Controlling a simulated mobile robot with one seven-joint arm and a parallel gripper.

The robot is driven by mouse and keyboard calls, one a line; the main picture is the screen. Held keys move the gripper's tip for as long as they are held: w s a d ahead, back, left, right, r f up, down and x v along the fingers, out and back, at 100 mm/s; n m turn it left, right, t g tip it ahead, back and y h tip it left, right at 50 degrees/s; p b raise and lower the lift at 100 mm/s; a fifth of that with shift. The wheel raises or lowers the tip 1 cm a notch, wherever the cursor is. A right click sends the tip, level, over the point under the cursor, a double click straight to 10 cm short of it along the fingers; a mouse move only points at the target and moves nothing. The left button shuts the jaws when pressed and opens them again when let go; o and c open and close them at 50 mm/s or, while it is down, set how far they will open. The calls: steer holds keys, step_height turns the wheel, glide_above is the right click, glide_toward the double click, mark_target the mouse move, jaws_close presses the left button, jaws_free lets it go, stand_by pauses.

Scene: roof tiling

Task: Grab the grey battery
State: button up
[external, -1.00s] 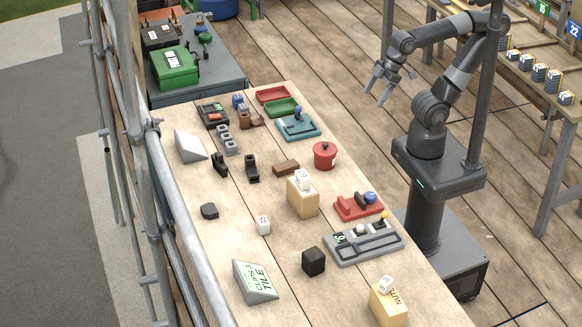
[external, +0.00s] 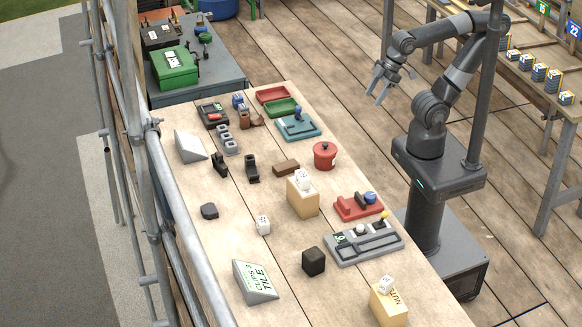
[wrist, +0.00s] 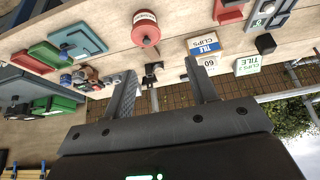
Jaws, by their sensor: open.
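My gripper (external: 378,86) is open and empty, held up to the right of the long wooden table, clear of everything on it. In the wrist view its two fingers (wrist: 163,85) stand wide apart. I cannot tell for sure which thing is the grey battery. A small dark grey block (external: 209,211) lies alone near the table's left edge. A black cube-like block (external: 313,261) sits near the front middle. A row of grey blocks with openings (external: 227,140) stands farther back. None of these touches my gripper.
The wooden table (external: 180,227) also holds a red pot (external: 325,156), a wooden box (external: 304,200), a grey tray (external: 362,243), a red tray (external: 274,95) and a grey wedge sign (external: 255,282). Scaffold poles (external: 152,190) run along the left side. A green case (external: 174,68) stands behind.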

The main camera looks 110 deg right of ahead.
steer(key=w+d+r+g+h, duration=0.1)
steer(key=w+d+r, duration=0.1)
steer(key=w+d, duration=0.7)
steer(key=w+d+r+g+h, duration=0.15)
steer(key=w+d, duration=0.25)
steer(key=w, duration=0.8)
steer(key=g+y, duration=0.3)
glide_above(244, 105)
steer(key=shift+h, duration=0.25)
steer(key=f, duration=1.9)
steer(key=shift+w+a, duration=0.15)
steer(key=shift+a, duration=0.15)
steer(key=f, duration=0.5)
steer(key=shift+d+f, duration=0.2)
steer(key=shift+f, duration=2.95)
steer(key=shift+s, duration=0.2)
steer(key=shift+c, duration=0.5)
